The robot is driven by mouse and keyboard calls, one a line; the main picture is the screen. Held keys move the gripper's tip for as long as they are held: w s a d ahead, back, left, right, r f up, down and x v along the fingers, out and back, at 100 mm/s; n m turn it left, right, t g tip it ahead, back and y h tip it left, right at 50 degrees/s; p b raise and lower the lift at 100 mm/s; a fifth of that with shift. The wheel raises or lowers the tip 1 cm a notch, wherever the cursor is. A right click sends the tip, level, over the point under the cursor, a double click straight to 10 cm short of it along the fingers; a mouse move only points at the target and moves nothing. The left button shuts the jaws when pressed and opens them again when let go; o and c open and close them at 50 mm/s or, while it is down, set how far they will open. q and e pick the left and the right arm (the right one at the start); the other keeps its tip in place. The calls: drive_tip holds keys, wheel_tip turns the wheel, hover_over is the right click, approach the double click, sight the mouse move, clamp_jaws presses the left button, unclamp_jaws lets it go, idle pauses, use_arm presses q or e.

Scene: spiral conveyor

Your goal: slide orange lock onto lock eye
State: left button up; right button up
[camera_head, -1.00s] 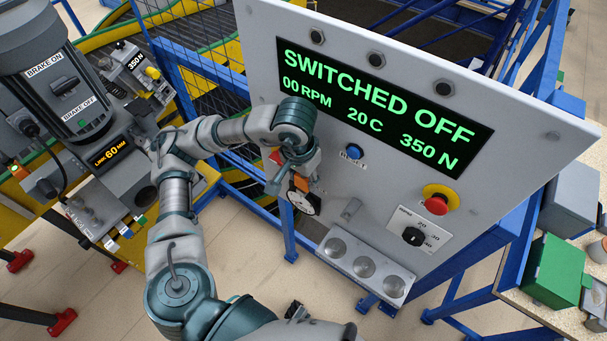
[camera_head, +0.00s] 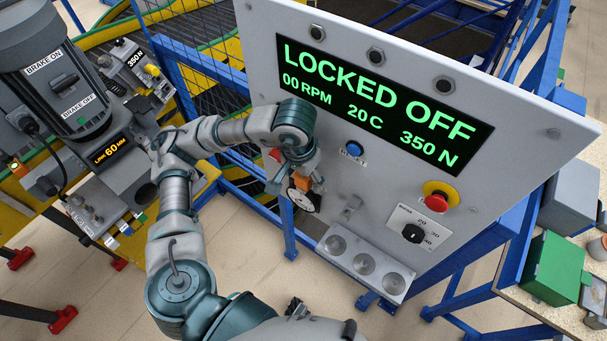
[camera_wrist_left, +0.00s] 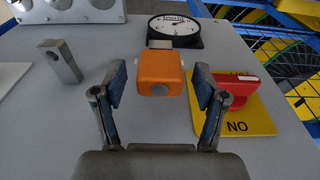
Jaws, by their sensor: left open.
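The orange lock (camera_head: 303,183) is at the lower left of the grey panel, above the round dial gauge. In the left wrist view the lock (camera_wrist_left: 160,74) is an orange block with a grey round spot, close against the panel. My left gripper (camera_head: 294,178) is at the lock. In the left wrist view its two fingers (camera_wrist_left: 161,84) are spread, one on each side of the lock, with gaps between. The red switch handle (camera_wrist_left: 236,92) on its yellow plate is just right of the right finger.
The panel display (camera_head: 380,105) reads LOCKED OFF. A blue reset button (camera_head: 355,149), a red stop button (camera_head: 436,203) and a black knob (camera_head: 413,234) are to the right. A tray (camera_head: 364,264) with round recesses is below.

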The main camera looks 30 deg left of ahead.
use_arm(q)
drive_tip(key=shift+r, duration=0.1)
wheel_tip(320, 180, up, 12)
drive_tip(key=s, duration=0.1)
drive_tip(key=shift+s+f, duration=0.2)
drive_tip(key=shift+a, duration=0.15)
idle(0.3)
